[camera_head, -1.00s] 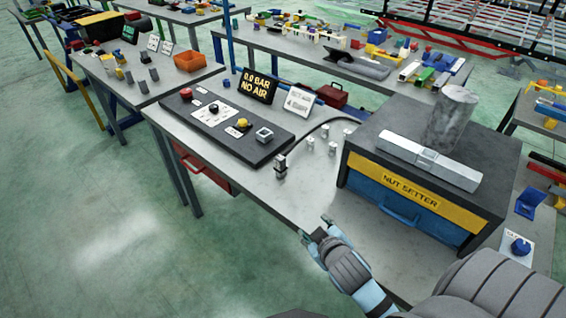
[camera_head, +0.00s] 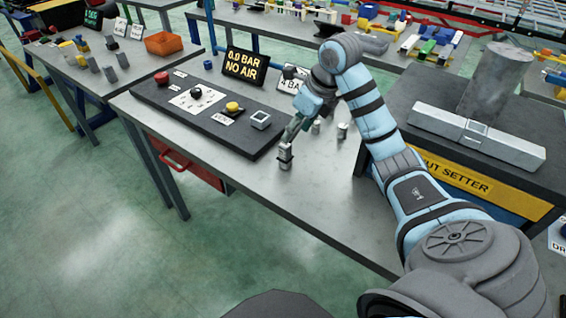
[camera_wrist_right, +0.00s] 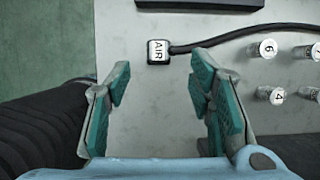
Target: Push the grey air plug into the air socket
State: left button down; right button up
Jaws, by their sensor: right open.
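The grey air plug (camera_head: 285,158) stands upright on the bench in front of the dark control panel. In the right wrist view its top is marked AIR (camera_wrist_right: 158,50), and a dark hose runs from it to the right. The air socket (camera_head: 260,119) looks to be the square grey fitting at the panel's right end. My right gripper (camera_head: 292,132) is open just above the plug. In the right wrist view the plug lies beyond the open fingertips (camera_wrist_right: 160,68), between them in the picture; I see no contact. My left gripper is not in view.
The panel (camera_head: 210,118) carries a red button, a knob and a yellow button. A sign (camera_head: 243,66) behind reads 0.0 BAR NO AIR. Numbered cylinders (camera_wrist_right: 268,48) stand right of the plug. The nut setter box (camera_head: 460,180) stands at right. The bench front is clear.

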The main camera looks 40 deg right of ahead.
aim_at(288, 146)
jog(key=x, duration=0.9)
jog(key=shift+s+f, duration=0.25)
jog(key=shift+f, duration=0.15)
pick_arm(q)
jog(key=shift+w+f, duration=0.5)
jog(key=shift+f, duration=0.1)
pick_arm(e)
jog(key=shift+a, duration=0.1)
jog(key=shift+c, duration=0.5)
grip_shut()
